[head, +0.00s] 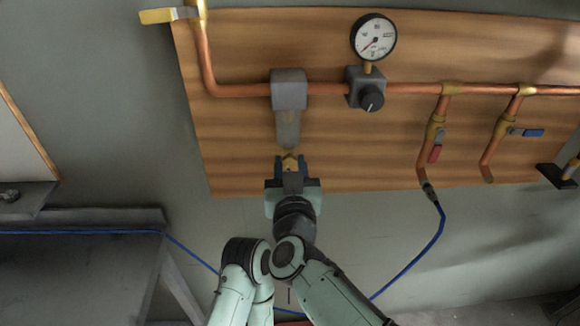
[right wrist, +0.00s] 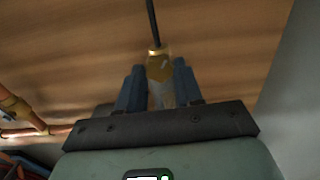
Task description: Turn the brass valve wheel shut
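My right gripper (head: 290,165) is low on the wooden board, just below a grey tapered part (head: 289,128) that hangs from a grey block. Its fingers are close together on either side of a small brass-coloured piece (head: 290,158). In the right wrist view this brass-coloured piece (right wrist: 159,67) fills the gap between the blue-grey fingers (right wrist: 159,85), and a thin dark rod (right wrist: 152,22) runs up from it. The fingers seem to touch it on both sides. I cannot make out a round wheel rim. My left gripper is not in view.
A copper pipe (head: 415,88) crosses the board, with a gauge (head: 373,37) and black knob (head: 372,98). A blue hose (head: 432,237) hangs right. A dark bench (head: 80,275) stands lower left.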

